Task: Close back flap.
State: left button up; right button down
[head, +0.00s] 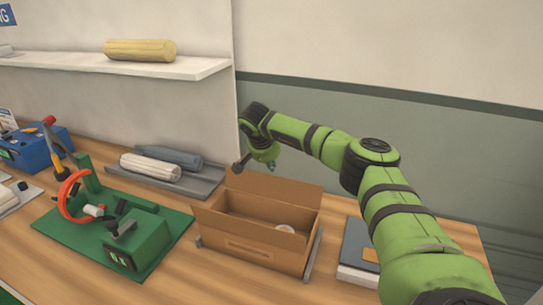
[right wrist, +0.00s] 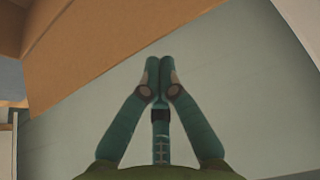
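An open brown cardboard box (head: 262,252) sits on the wooden bench. Its back flap (head: 275,188) stands up from the rear edge, and the left side flap (head: 208,222) spreads outward. My right gripper (head: 239,166) is just behind and above the left end of the back flap, and looks apart from it. In the right wrist view the gripper (right wrist: 158,64) has its two fingers together with nothing between them, and a brown cardboard panel (right wrist: 110,45) lies beyond and to the left. My left gripper is not in view.
A small white round item (head: 285,229) lies inside the box. A green mat (head: 60,235) with a fixture is at left. A grey tray (head: 205,184) with rolls is behind left. A dark flat stack (head: 357,240) lies right of the box. A shelf (head: 190,70) overhangs the back left.

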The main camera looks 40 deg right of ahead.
jog(key=shift+s+a+r+p, duration=0.25)
jog(key=shift+s+a+p, duration=0.3)
jog(key=shift+a, duration=0.45)
jog(key=shift+s, duration=0.15)
jog(key=shift+a, duration=0.1)
